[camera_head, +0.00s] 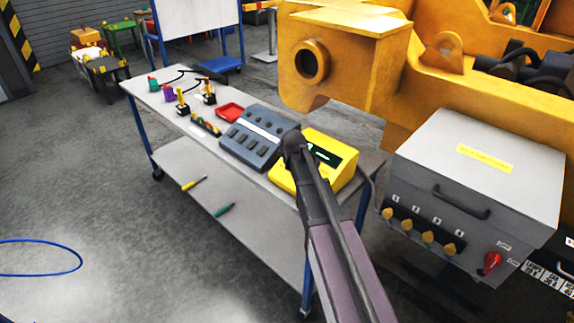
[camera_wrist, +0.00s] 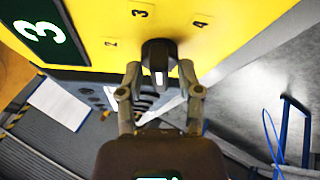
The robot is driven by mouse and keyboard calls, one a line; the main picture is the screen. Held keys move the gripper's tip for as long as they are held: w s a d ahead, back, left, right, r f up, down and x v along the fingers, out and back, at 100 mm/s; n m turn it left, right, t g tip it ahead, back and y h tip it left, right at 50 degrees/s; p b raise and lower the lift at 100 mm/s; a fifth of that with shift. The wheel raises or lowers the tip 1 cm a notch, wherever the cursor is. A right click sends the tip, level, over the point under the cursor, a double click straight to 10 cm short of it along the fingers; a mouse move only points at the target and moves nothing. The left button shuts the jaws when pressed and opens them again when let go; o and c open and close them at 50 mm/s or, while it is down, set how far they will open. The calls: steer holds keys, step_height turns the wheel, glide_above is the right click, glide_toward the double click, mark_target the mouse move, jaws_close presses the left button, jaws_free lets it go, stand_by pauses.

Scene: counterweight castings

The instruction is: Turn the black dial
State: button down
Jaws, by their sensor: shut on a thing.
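The yellow box (camera_head: 312,178) stands at the near right end of the bench, its dark display partly behind my arm. In the wrist view the yellow box (camera_wrist: 95,15) shows a green "3" on its display (camera_wrist: 52,28) and the printed marks 2, 3 and 4 around the dial. The black dial (camera_wrist: 158,52) has a pale line on its near side. My gripper (camera_wrist: 159,76) is shut on the dial, with one finger on each side of it. In the head view the dial is hidden by my arm.
A grey console (camera_head: 258,137) stands beside the yellow box on the bench (camera_head: 180,140). A red tray (camera_head: 230,112) and small joysticks lie beyond. A grey cabinet (camera_head: 480,165) with several yellow knobs and a red switch stands to the right. Floor at left is mostly clear.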

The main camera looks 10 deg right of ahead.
steer(key=m, duration=0.1)
steer(key=m+h+b, duration=0.1)
steer(key=m, duration=0.1)
steer(key=m+t, duration=0.1)
steer(key=shift+s+f+m+b, duration=0.2)
steer(key=shift+s+m+b, duration=0.1)
steer(key=shift+m+t+h+b, duration=0.5)
steer(key=shift+m+h, duration=0.5)
steer(key=shift+m, duration=1.3)
steer(key=shift+r, duration=0.1)
steer(key=c, duration=0.6)
jaws_free()
steer(key=shift+a, duration=0.1)
steer(key=shift+c, duration=0.2)
steer(key=shift+r, duration=0.1)
steer(key=shift+w, duration=0.15)
